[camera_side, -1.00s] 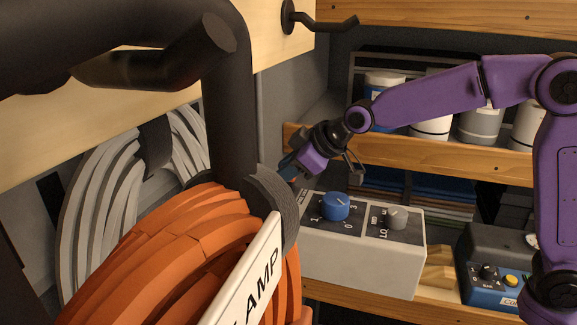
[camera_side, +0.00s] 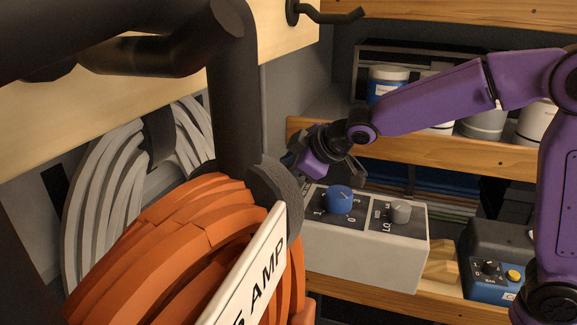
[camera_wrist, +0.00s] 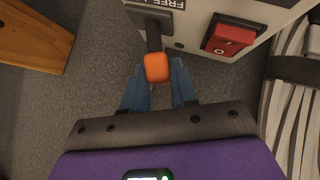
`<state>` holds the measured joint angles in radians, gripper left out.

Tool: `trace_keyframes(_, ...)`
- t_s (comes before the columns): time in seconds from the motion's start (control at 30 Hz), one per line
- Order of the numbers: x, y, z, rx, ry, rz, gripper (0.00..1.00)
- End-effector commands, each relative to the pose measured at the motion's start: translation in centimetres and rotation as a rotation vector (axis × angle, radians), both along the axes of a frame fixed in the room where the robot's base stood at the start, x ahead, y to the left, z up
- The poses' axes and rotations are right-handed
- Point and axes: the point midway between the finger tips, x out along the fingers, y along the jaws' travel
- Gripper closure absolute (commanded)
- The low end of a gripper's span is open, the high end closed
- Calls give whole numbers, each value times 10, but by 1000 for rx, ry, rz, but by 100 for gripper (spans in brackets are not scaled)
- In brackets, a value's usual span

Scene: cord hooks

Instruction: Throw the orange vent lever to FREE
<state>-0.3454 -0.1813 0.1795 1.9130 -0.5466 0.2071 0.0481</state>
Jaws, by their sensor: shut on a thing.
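The vent lever is a dark stem with an orange knob (camera_wrist: 157,69), seen at the upper middle of the wrist view. The stem runs up to a slotted plate on a pale box (camera_wrist: 192,20), beside an upside-down FREE label (camera_wrist: 165,3). My gripper (camera_wrist: 159,82) has its blue fingers on both sides of the knob and is shut on it. In the side view my gripper (camera_side: 292,162) is above the left end of the control box, its fingertips partly hidden by the dark hook post. The lever cannot be made out there.
A red rocker switch (camera_wrist: 231,38) is right of the lever. An orange cord coil (camera_side: 190,245) and dark hook post (camera_side: 232,110) fill the side view's left foreground. A blue knob (camera_side: 339,200) and grey knob (camera_side: 400,210) stand on the control box (camera_side: 365,250).

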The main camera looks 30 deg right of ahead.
Motion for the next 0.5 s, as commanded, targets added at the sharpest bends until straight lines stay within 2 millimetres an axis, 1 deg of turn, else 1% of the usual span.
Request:
trace_keyframes(0.27, -1, 0, -1, -5, 4, 1, 100)
trace_keyframes(0.3, -1, 0, -1, -5, 4, 1, 59)
trace_keyframes(0.33, -1, 0, -1, -5, 4, 1, 51)
trace_keyframes(0.5, -1, 0, -1, -3, 3, 1, 51)
